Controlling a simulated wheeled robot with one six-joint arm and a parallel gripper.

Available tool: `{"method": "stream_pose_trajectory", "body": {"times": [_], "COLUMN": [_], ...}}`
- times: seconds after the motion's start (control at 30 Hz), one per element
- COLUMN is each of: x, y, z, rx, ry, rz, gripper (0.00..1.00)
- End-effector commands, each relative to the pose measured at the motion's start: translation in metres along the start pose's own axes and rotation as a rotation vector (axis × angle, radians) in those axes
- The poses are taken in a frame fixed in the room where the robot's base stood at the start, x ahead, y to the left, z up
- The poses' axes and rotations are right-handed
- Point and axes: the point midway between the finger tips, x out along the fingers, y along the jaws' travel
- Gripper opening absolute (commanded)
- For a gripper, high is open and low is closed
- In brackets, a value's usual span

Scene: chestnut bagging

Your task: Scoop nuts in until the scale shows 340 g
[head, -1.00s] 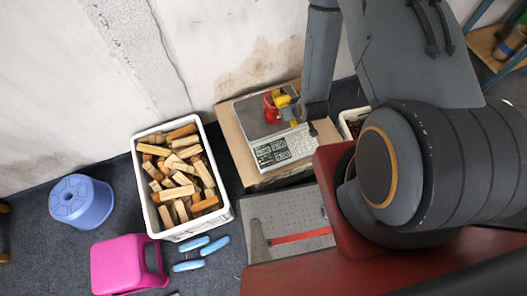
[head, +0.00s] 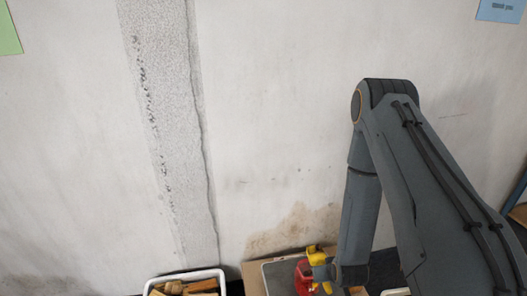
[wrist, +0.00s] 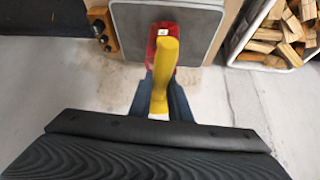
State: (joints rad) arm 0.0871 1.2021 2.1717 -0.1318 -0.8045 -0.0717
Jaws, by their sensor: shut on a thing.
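My gripper (wrist: 160,108) is shut on a yellow handle (wrist: 162,72) in the wrist view. The handle reaches over a red object (wrist: 152,42), and I cannot tell whether the two are one piece. In the head view, the yellow handle (head: 316,256) and red object (head: 303,278) show beside my gripper (head: 330,274), low in the picture. They are over the grey scale pan (head: 277,278), which also shows in the wrist view (wrist: 203,20). I cannot tell whether the red object touches the pan. The scale's display is out of view. No nuts can be made out.
A white crate of wood blocks (head: 158,282) stands left of the scale in the head view; its blocks show at the right in the wrist view (wrist: 285,35). A brown box edge (head: 252,280) borders the pan. The wall (head: 270,130) is close behind.

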Motion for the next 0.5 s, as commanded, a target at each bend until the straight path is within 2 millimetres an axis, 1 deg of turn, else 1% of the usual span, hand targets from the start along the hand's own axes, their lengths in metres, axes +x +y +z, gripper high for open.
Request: {"method": "stream_pose_trajectory", "body": {"times": [0.03,0.23,0.37,0.5], "x": [-0.002,-0.025,-0.041,-0.056], "y": [-0.001,-0.005,-0.008,-0.013], "z": [-0.011,-0.04,-0.052,-0.06], "rx": [0.003,0.033,0.054,0.071], "ry": [0.006,0.006,0.006,0.004], "rz": [0.004,0.024,0.034,0.04], "gripper": [0.0,0.0,0.0,0.0]}}
